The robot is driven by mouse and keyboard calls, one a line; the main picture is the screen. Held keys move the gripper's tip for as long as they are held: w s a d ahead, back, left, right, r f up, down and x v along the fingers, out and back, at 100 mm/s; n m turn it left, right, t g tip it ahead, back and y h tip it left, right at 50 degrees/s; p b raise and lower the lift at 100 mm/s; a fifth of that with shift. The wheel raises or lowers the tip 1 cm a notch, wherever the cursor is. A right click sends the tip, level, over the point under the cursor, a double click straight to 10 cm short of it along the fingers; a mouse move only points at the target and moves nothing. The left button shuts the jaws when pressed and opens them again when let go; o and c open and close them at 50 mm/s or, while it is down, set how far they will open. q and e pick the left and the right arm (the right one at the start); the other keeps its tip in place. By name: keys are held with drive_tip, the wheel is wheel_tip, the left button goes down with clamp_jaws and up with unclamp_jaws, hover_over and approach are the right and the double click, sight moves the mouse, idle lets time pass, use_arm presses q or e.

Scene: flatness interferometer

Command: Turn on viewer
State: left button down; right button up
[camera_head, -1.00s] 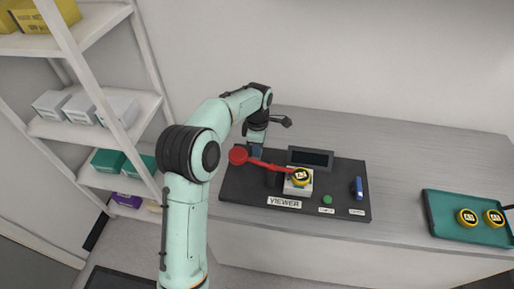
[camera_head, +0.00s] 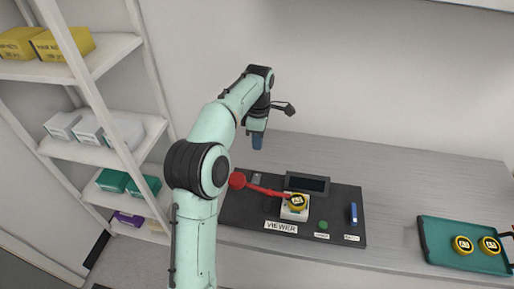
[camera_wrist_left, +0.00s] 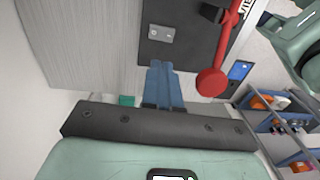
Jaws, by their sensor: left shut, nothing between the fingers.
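The viewer is a black panel (camera_head: 340,236) on the bench, with a "VIEWER" label (camera_head: 281,227), a dark screen (camera_head: 307,184), a green button (camera_head: 323,225) and a blue part (camera_head: 353,213). A red arm with a round end (camera_head: 237,180) reaches over to a yellow-and-black disc (camera_head: 297,202) on a white block. A small grey switch plate (camera_head: 257,179) is at the panel's back left; it also shows in the left wrist view (camera_wrist_left: 160,33). My left gripper (camera_head: 257,142) is shut and empty, above and behind that plate, apart from it. Its blue fingers (camera_wrist_left: 165,72) point towards the panel.
A teal tray (camera_head: 440,258) with two yellow-and-black discs (camera_head: 476,245) stands at the right. A shelf unit (camera_head: 110,155) with boxes stands at the left. The bench (camera_head: 400,180) is bare behind the panel and between panel and tray.

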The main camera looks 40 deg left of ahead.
sight(255, 182)
use_arm(q)
drive_tip(key=shift+a, duration=0.15)
use_arm(e)
drive_tip(key=shift+a, duration=0.1)
use_arm(q)
drive_tip(key=shift+s+d+r+g, duration=0.15)
drive_tip(key=shift+s+d+g, duration=0.15)
drive_tip(key=shift+s, duration=0.25)
drive_tip(key=f, duration=0.4)
drive_tip(key=s+f+b, duration=0.1)
drive_tip(key=f, duration=0.3)
drive_tip(key=f+b, duration=0.1)
drive_tip(key=f, duration=0.3)
drive_tip(key=shift+s+d+f, duration=0.3)
drive_tip(key=shift+d+f, duration=0.05)
drive_tip(key=shift+f, duration=0.65)
use_arm(e)
drive_tip(key=shift+g, duration=0.3)
drive_tip(key=s+f, duration=0.3)
drive_tip(key=shift+s, duration=0.15)
